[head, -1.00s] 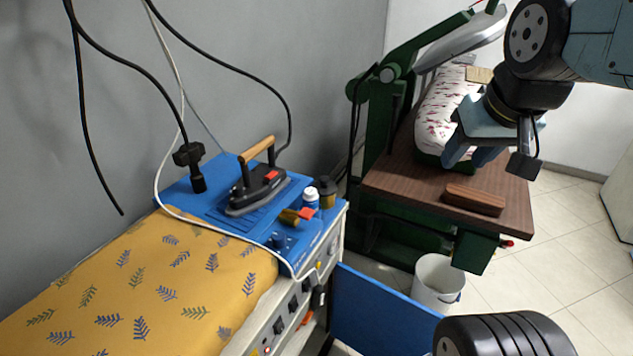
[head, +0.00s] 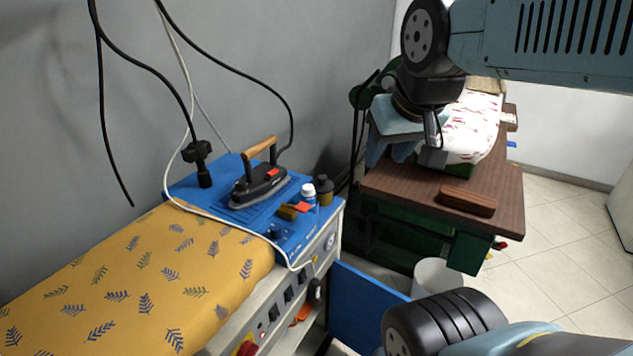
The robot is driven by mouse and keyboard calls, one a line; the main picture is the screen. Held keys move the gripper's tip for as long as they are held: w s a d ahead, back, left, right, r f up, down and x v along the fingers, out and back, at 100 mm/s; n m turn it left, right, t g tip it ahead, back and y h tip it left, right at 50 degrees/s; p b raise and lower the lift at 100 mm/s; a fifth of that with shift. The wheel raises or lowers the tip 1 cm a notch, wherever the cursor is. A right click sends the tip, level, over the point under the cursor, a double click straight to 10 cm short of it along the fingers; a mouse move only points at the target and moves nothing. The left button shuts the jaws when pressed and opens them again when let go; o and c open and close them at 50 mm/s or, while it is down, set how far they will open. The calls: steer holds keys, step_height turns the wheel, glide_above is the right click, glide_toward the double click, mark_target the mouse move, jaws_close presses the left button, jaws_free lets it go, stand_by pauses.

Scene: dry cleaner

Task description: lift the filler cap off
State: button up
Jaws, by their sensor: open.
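A small dark blue round cap (head: 277,231), which looks like the filler cap, sits on the front part of the blue top (head: 232,213) of the ironing unit. It appears seated on the surface. My gripper (head: 390,157) is open and empty, with its bluish fingers pointing down. In the picture it is up and to the right of the cap, well apart from it, in front of the green press. My arm hides much of the upper press.
Close to the cap are an iron (head: 259,186), a brown-yellow piece (head: 288,212), a white-capped bottle (head: 308,192) and a dark-capped bottle (head: 325,190). A pale hose (head: 222,227) runs across the top. A white bucket (head: 438,275) stands on the floor.

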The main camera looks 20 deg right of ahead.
steer(key=o, duration=0.3)
steer(key=shift+w, duration=0.25)
steer(key=o, duration=0.6)
steer(key=w+m, duration=0.2)
steer(key=w+a+m+y, duration=0.1)
steer(key=w+m, duration=0.2)
steer(key=w, duration=0.1)
steer(key=shift+a+f+m+g+y, duration=0.25)
steer(key=shift+f+m+g+y, duration=0.05)
steer(key=shift+f+m+g, duration=0.1)
steer(key=shift+c, duration=0.2)
steer(key=m+g+y, duration=0.1)
steer(key=m, duration=2.2)
glide_above(324, 177)
steer(key=s+d, duration=0.3)
steer(key=s, duration=0.1)
step_height(324, 177, down, 13)
steer(key=x, duration=1.3)
steer(key=shift+a+f, duration=0.2)
steer(key=shift+f, duration=0.05)
